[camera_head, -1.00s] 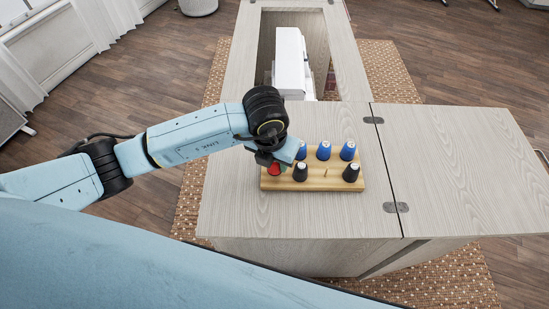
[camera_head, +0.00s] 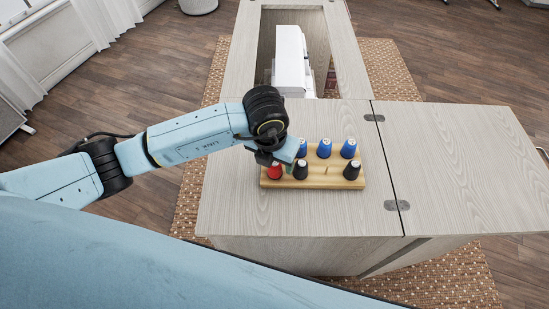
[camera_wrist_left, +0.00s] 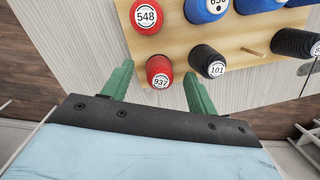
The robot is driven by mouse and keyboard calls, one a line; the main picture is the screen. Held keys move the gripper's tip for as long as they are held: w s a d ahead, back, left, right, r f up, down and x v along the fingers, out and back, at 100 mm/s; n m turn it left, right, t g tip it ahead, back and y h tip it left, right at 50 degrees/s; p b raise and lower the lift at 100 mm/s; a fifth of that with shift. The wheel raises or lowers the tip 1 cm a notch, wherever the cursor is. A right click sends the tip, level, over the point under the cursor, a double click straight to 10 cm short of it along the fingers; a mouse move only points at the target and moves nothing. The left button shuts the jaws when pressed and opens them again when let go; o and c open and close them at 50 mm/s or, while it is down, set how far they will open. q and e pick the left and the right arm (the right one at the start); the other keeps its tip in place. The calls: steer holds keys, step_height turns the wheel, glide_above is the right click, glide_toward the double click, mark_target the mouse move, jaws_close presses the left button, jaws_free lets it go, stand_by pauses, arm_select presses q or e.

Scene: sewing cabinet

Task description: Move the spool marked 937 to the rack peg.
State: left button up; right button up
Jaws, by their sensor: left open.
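The red spool marked 937 (camera_wrist_left: 159,70) is at the front left of the wooden rack (camera_wrist_left: 225,49). It also shows in the head view (camera_head: 275,173), partly behind my gripper. My left gripper (camera_wrist_left: 158,78) is open, its green fingers on either side of the 937 spool with visible gaps. In the head view the left gripper (camera_head: 281,160) is over the rack's left end. A bare rack peg (camera_wrist_left: 254,51) stands in the front row, right of the black spool marked 101 (camera_wrist_left: 208,61). The peg also shows in the head view (camera_head: 326,171).
Another red spool, marked 548 (camera_wrist_left: 147,15), is behind the 937 spool. Blue spools (camera_head: 323,149) stand in the back row. A black spool (camera_head: 351,170) is at the front right. The cabinet top (camera_head: 450,160) is clear to the right. A white machine (camera_head: 290,60) sits behind.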

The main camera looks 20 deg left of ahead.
arm_select(q)
steer(key=r, duration=0.4)
steer(key=r+p, duration=0.1)
steer(key=r, duration=0.1)
steer(key=shift+s+a+r, duration=0.1)
steer(key=shift+s, duration=0.3)
step_height(320, 180, up, 7)
steer(key=s, duration=0.1)
steer(key=shift+a+p, duration=0.15)
steer(key=shift+p, duration=0.2)
arm_select(e)
steer(key=shift+a+r, duration=0.25)
steer(key=shift+r, duration=0.55)
steer(key=shift+d, duration=0.35)
arm_select(q)
steer(key=shift+s, duration=0.1)
